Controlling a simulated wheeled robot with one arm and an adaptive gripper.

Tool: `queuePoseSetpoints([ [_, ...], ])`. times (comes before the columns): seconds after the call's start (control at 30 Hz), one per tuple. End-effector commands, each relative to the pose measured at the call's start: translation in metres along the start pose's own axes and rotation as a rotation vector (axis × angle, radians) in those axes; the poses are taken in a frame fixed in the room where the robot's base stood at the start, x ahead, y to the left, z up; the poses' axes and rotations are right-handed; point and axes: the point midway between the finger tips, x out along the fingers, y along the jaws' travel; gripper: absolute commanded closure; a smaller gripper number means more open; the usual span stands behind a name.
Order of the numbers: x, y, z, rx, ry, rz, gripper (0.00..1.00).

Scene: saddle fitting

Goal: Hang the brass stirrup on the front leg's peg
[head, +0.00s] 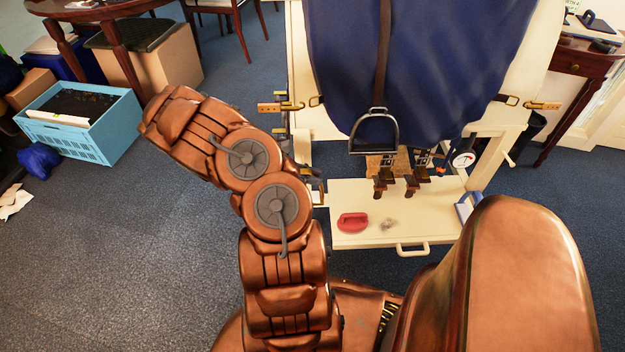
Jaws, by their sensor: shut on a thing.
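My gripper is not visible; my copper arm bends up and to the left, and its far end shows no fingers. I cannot make out a brass stirrup in the head view. A dark metal stirrup (375,132) hangs upright on a brown strap (383,50) in front of the blue saddle panel (430,60). A brass peg (281,107) sticks out left from the cream stand (301,60), and another brass peg (541,105) sticks out on the right. I cannot tell which leg is the front one.
Clamps (411,184) and a dial gauge (464,160) sit behind.

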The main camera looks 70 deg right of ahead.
Motion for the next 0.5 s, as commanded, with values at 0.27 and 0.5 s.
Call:
queuePoseSetpoints([
  [0.27, 0.002, 0.013, -0.001, 0.001, -0.002, -0.003, 1.0],
  [0.5, 0.002, 0.025, -0.003, 0.001, 0.001, -0.001, 1.0],
])
